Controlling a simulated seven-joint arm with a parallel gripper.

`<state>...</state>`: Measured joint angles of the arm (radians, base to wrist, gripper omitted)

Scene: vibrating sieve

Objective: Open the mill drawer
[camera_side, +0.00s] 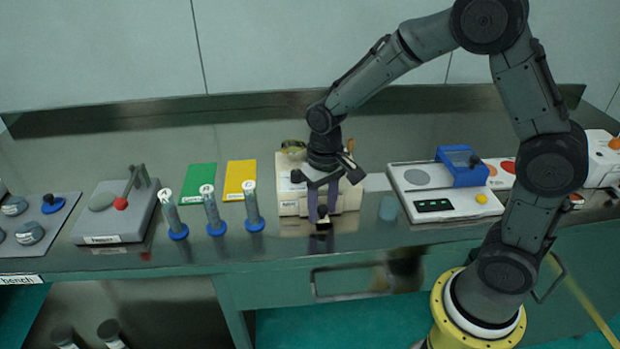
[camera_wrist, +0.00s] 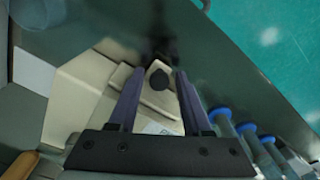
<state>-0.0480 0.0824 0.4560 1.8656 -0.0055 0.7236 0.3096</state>
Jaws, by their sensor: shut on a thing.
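The mill is a beige box (camera_side: 290,200) near the front edge of the bench, partly hidden by my gripper; its beige body (camera_wrist: 75,105) also shows in the wrist view. My gripper (camera_side: 321,216) points down at the mill's front, with its two purple fingers either side of a small dark knob (camera_wrist: 158,78). The gripper is shut on this drawer knob. The beige drawer front (camera_wrist: 120,76) shows beside the knob in the wrist view. How far the drawer stands out is hard to tell, because the fingers hide much of it.
Several sample tubes with blue bases (camera_side: 215,229) stand left of the mill. Green (camera_side: 199,183) and yellow (camera_side: 240,180) pads lie behind them. A white device with a blue cover (camera_side: 461,167) stands to the right. The bench's front edge is close below the gripper.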

